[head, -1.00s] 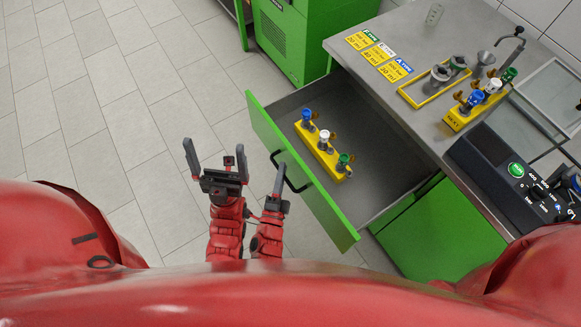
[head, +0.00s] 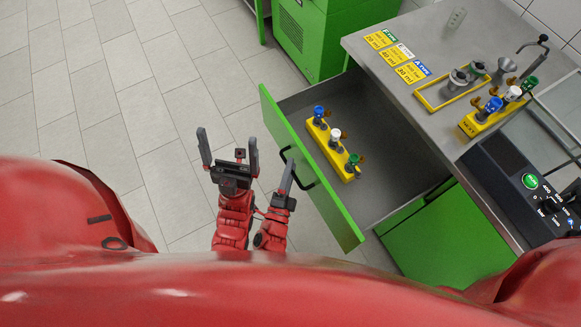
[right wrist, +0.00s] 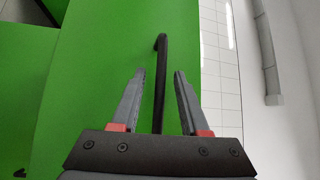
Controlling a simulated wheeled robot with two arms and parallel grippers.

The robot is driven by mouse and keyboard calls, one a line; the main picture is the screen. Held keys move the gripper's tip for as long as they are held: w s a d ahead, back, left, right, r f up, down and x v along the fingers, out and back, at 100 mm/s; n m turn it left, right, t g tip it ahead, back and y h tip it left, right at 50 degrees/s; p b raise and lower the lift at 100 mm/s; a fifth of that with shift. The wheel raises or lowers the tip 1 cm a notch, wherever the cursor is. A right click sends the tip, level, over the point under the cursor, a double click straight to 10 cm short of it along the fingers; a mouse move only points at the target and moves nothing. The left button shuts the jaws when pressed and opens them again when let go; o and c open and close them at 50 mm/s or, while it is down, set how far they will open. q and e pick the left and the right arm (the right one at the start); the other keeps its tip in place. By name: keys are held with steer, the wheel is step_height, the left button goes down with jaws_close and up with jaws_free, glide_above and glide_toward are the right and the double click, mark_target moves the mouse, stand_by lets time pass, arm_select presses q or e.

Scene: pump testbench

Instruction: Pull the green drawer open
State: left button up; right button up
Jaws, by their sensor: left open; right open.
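The green drawer (head: 325,195) stands pulled out from under the grey bench in the head view, its inside showing. Its black handle (head: 306,184) is on the outer face of the green front. In the right wrist view the handle (right wrist: 160,58) runs between the two fingers of my right gripper (right wrist: 159,72). Those fingers are apart, with a gap on both sides of the bar. In the head view my right gripper (head: 290,165) is at the handle, seen nearly edge-on. My left gripper (head: 228,137) is open and empty, left of the drawer front over the floor.
A yellow holder (head: 327,147) with blue, white and green-topped fittings lies in the drawer. The bench top (head: 440,135) carries another yellow holder (head: 470,124), a yellow frame and a black control box (head: 515,175). A green cabinet (head: 310,40) stands behind. Tiled floor lies free at left.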

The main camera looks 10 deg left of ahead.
steer(key=s+a+f+b, duration=0.2)
steer(key=s+b, duration=0.2)
steer(key=s, duration=1.2)
steer(key=shift+s+f, duration=0.15)
steer(key=shift+s, duration=0.25)
